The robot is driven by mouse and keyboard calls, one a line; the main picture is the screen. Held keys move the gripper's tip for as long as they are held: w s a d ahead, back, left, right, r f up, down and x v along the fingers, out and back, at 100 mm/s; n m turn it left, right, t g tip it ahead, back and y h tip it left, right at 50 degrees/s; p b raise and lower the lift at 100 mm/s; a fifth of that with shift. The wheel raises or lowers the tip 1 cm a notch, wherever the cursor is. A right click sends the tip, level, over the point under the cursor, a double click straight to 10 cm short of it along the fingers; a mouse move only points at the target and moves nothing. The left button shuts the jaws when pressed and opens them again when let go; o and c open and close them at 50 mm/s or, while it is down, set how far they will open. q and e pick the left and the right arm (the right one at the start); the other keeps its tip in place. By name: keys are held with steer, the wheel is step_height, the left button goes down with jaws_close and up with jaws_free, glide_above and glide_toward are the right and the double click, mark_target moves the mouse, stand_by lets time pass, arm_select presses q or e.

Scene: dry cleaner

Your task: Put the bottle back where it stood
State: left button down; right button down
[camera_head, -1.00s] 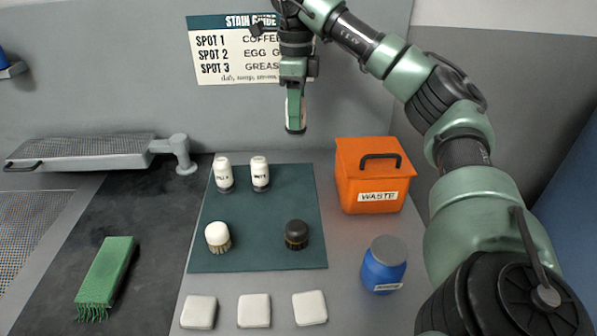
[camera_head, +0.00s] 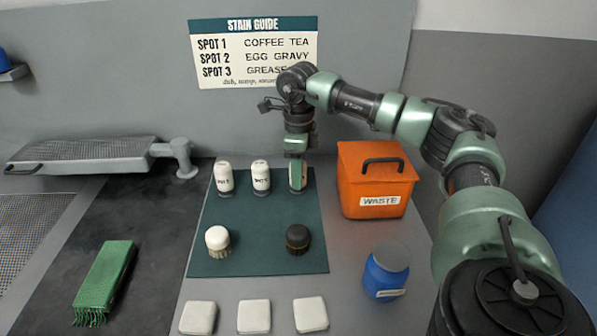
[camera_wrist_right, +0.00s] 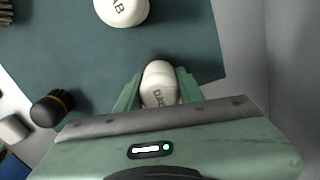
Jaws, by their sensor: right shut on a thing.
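The white bottle (camera_head: 299,176) is between the fingers of my right gripper (camera_head: 297,172), which is shut on it. The bottle is upright at the back right of the dark green mat (camera_head: 262,212), in line with two similar white bottles, the left one (camera_head: 224,178) and the middle one (camera_head: 261,177). Its base is at or very near the mat; I cannot tell if it touches. In the right wrist view the held bottle (camera_wrist_right: 160,84) shows its white top and lettering between the green fingers. Most of its body is hidden by the fingers. My left gripper is not in view.
A white brush (camera_head: 217,239) and a black brush (camera_head: 298,238) stand on the mat's front half. An orange waste bin (camera_head: 362,208) is right of the mat, with a blue jar (camera_head: 385,275) in front. White pads (camera_head: 254,317) lie along the front.

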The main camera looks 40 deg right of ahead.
steer(key=shift+f, duration=0.1)
steer(key=c, duration=0.9)
jaws_free()
step_height(320, 180, up, 12)
steer(key=shift+r+b, duration=0.2)
steer(key=shift+b, duration=0.15)
